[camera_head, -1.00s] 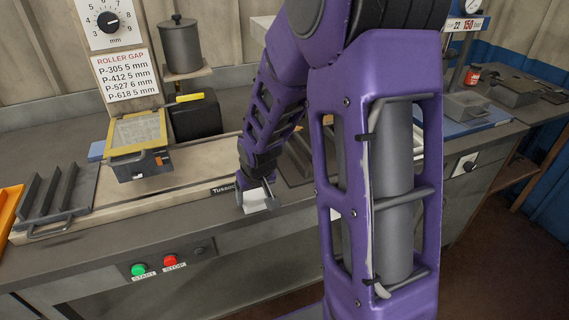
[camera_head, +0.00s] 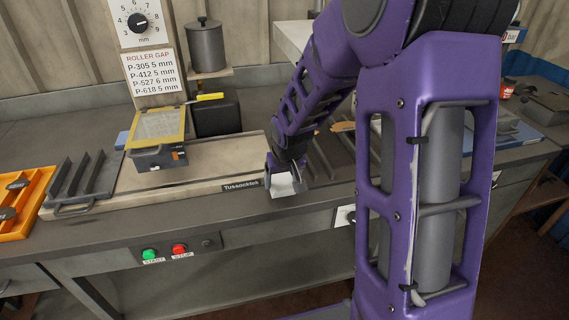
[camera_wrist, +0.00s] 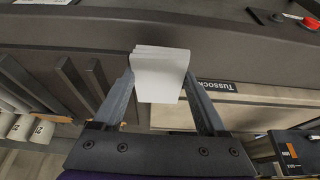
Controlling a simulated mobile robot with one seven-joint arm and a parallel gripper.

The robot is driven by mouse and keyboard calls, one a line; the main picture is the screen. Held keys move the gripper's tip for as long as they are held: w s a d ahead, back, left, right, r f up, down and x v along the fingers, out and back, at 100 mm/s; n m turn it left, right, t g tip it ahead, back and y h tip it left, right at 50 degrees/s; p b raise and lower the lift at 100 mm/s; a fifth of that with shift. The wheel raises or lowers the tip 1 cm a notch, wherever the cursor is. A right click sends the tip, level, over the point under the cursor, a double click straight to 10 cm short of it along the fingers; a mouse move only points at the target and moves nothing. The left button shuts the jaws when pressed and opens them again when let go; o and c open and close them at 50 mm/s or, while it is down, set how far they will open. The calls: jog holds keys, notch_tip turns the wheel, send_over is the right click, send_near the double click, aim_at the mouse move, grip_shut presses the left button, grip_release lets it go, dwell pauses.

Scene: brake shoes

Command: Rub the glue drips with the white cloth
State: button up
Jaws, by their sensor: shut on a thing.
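The white cloth (camera_head: 284,187) is a small folded block in my gripper (camera_head: 285,176), above the front edge of the machine bed beside the Tussock label. In the wrist view my gripper (camera_wrist: 160,88) is shut with one finger at each side of the cloth (camera_wrist: 160,70). The cloth hangs out past the fingertips, over the dark bench edge. I cannot make out any glue drips in either view.
A bench (camera_head: 110,232) carries START and STOP buttons on its front. On it stand a yellow-framed unit (camera_head: 160,130), a dark rack (camera_head: 80,180) and an orange tray (camera_head: 22,222). A grey pot (camera_head: 206,45) stands on a shelf behind. My arm hides the bench's right-middle part.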

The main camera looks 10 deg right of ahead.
jog(key=shift+r+p, duration=1.15)
jog(key=shift+r, duration=0.85)
jog(key=shift+f, duration=0.1)
